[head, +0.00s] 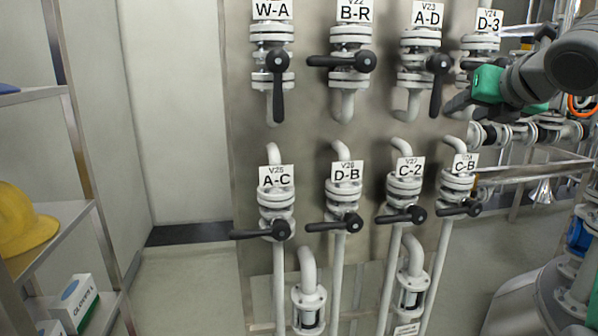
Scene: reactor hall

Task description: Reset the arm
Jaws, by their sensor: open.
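My arm reaches in from the upper right of the head view. My gripper (456,103), with green parts behind its dark fingers, is in front of the right side of the valve panel (385,135), just below the D-3 valve (484,48). It is open, and I see nothing held in it. The arm and gripper partly cover the D-3 valve, and its handle cannot be made out clearly.
The W-A handle (278,85) and A-D handle (437,85) point down; the B-R handle (340,62) lies level. The lower-row handles, such as A-C (260,232), point left. A shelf (62,222) with a yellow helmet (22,222) stands left. Clear floor (190,285) lies between.

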